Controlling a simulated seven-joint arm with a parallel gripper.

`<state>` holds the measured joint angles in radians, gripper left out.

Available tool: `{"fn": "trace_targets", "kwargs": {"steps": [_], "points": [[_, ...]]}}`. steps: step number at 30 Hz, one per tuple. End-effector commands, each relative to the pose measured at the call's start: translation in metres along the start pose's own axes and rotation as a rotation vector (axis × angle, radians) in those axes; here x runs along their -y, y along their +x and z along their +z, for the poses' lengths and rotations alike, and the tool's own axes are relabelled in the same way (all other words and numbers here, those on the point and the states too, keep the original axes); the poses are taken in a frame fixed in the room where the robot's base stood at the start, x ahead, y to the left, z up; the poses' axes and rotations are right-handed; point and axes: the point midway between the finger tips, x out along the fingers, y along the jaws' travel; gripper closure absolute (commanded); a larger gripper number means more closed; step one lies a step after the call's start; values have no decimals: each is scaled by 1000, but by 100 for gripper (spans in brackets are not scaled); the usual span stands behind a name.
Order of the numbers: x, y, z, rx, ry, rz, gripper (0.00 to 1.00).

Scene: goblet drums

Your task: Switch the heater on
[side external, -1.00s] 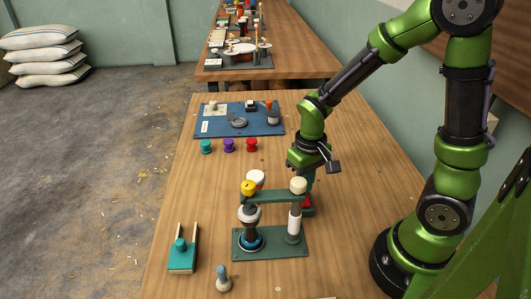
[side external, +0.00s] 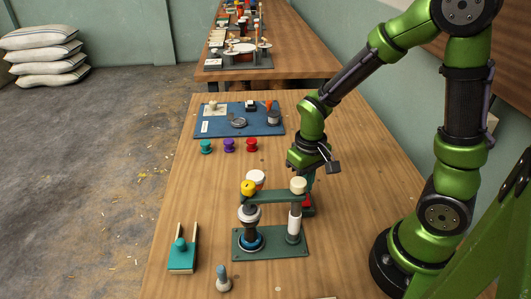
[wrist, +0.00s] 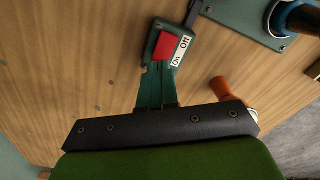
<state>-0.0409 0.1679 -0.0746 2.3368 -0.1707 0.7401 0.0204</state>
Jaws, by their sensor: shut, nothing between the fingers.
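A small green switch box (wrist: 160,40) with a red rocker (wrist: 168,47) and a white "On Off" label (wrist: 181,50) shows in the wrist view. In the side view only its red part (side external: 308,201) shows clearly, just right of the green-plated stand (side external: 270,243). My gripper (side external: 308,188) points down right above the switch. In the wrist view my gripper (wrist: 158,72) is shut and empty, its fingertips close to the red rocker. I cannot tell whether they touch it, or which way the rocker is tipped.
The stand carries a yellow knob (side external: 248,188) and a cream knob (side external: 298,185) beside my gripper. Teal, purple (side external: 228,145) and red spools stand behind, before a blue board (side external: 240,123). An orange cylinder (wrist: 227,90) is close by in the wrist view. The table's right side is fairly clear.

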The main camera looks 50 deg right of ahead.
Motion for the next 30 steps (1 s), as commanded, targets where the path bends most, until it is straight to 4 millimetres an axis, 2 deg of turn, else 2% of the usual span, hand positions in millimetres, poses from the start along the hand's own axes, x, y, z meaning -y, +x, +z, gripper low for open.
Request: {"fn": "trace_targets", "kwargs": {"steps": [30], "points": [[0,16,0,2,1,0,100]]}}
